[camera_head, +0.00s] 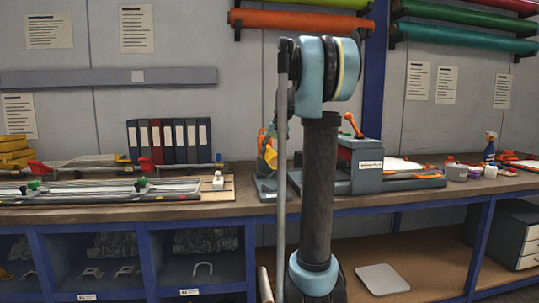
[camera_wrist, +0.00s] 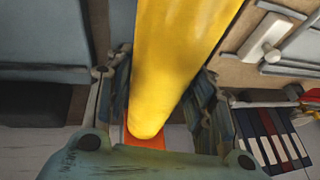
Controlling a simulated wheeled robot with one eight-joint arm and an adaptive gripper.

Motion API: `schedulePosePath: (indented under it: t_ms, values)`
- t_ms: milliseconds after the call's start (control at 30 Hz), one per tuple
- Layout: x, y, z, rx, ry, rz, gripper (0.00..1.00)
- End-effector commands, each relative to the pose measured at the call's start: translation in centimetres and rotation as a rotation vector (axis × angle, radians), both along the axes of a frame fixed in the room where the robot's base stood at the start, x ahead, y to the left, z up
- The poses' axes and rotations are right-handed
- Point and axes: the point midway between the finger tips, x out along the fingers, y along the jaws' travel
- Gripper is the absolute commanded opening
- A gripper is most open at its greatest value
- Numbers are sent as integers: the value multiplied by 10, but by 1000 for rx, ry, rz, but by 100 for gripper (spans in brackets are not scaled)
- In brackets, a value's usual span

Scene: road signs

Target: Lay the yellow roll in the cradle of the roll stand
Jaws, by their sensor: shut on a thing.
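The yellow roll (camera_wrist: 180,55) fills the middle of the wrist view, running from the top edge down to a rounded end. My gripper (camera_wrist: 162,100) is shut on it, with a dark finger on either side. An orange surface (camera_wrist: 145,139) shows just past the roll's end; I cannot tell whether they touch. In the head view, my arm hides most of the area around my gripper. A small yellow and orange patch (camera_head: 270,155) shows left of the arm, above a grey base on the bench; I cannot tell which part is the roll stand's cradle.
The wooden workbench (camera_head: 110,215) runs along the wall. Binders (camera_head: 170,141), a long rail tool (camera_head: 100,190) and a grey machine (camera_head: 368,170) stand on it. Coloured rolls, including an orange one (camera_head: 300,20), rest on wall brackets above.

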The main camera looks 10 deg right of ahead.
Motion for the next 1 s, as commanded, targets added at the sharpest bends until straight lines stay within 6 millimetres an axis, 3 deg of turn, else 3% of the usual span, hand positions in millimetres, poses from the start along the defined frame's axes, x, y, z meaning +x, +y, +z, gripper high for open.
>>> schedulePosePath:
  t_ms: [700,1000]
  values:
    - [0,4,-65,0,0,5,6]
    - [0,5,-82,0,0,5,6]
